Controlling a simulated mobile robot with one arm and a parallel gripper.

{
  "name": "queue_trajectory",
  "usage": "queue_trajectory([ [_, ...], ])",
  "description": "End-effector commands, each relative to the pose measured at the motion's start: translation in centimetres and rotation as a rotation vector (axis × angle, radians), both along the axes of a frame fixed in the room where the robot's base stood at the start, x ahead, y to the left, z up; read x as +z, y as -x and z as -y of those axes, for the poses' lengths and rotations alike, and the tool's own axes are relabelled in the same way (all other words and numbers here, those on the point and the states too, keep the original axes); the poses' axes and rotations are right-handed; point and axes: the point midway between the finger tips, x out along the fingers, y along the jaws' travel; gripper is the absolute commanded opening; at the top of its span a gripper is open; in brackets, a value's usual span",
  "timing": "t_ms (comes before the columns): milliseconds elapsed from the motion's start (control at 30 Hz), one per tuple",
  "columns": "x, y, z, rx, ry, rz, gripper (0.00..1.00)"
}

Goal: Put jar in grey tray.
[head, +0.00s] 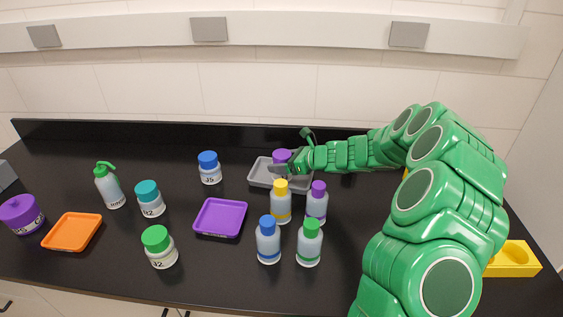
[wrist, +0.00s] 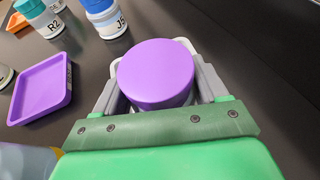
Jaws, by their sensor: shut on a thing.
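A jar with a purple lid (wrist: 155,74) is between the fingers of my gripper (wrist: 155,90) in the wrist view, and the gripper is shut on it. In the head view the purple lid (head: 281,156) shows at the grey tray (head: 262,181), at the back of the counter. My gripper (head: 290,164) reaches it from the right. The jar's body is mostly hidden, so I cannot tell whether it touches the tray floor. A light edge of the tray shows around the jar in the wrist view.
Bottles with yellow (head: 281,202), purple (head: 317,202), blue (head: 268,240) and green (head: 309,242) caps stand in front of the grey tray. A purple tray (head: 220,217) and a blue-lidded jar (head: 209,168) are to the left. An orange tray (head: 72,232) lies farther left.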

Motion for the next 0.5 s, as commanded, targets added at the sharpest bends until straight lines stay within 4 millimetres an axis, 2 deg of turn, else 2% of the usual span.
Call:
queue_trajectory([
  [133,-0.25,0.0,-0.02,0.0,0.0,0.0,0.36],
  [167,-0.22,0.0,-0.01,0.0,0.0,0.0,0.77],
  [300,-0.21,0.01,0.0,0.0,0.0,0.0,0.98],
  [500,-0.2,0.0,0.01,0.0,0.0,0.0,0.98],
])
